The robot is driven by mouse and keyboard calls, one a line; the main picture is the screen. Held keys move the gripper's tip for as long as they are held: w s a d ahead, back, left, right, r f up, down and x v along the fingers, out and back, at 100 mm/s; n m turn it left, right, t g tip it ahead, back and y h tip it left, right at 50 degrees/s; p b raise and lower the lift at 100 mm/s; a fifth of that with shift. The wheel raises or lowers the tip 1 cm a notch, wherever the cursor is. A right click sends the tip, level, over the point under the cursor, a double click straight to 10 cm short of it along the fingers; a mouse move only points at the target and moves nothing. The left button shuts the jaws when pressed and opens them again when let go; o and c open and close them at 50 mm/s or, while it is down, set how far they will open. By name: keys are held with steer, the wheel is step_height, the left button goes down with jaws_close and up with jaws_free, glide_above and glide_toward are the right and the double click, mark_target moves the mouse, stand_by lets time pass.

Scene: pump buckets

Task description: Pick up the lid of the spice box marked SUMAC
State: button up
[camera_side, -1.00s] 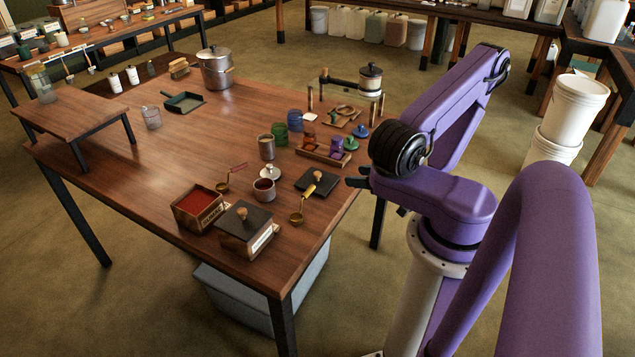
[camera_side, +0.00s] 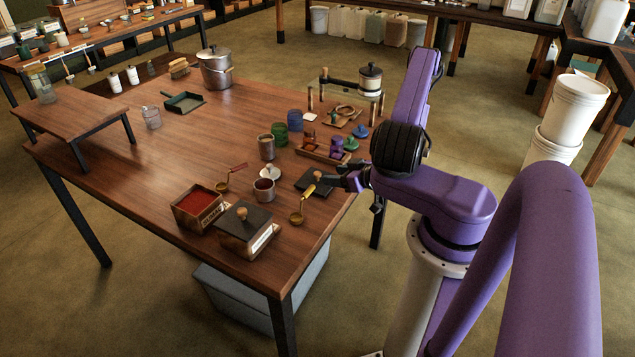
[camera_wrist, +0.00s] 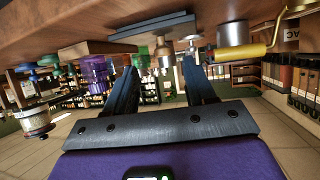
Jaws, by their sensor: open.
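The spice box marked SUMAC (camera_side: 206,216) stands open near the table's front edge, filled with red powder. A dark square lid with a wooden knob (camera_side: 309,189) lies on the table to its right, apart from it. In the wrist view the lid (camera_wrist: 150,26) is at the top and its knob (camera_wrist: 163,52) shows in the gap between the fingertips. My gripper (camera_side: 332,180) is open and empty at the table's right edge, close beside the lid. It also shows in the wrist view (camera_wrist: 160,65). I cannot tell whether the fingers reach the knob.
A second box with its lid on (camera_side: 246,230) stands beside the open box. A brass scoop (camera_side: 299,215) lies close to the loose lid. The table's middle is clear.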

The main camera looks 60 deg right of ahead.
mark_target(320, 174)
steer(key=shift+x, duration=2.75)
steer(key=shift+w+a+r, duration=0.1)
steer(key=shift+r, duration=0.05)
jaws_close()
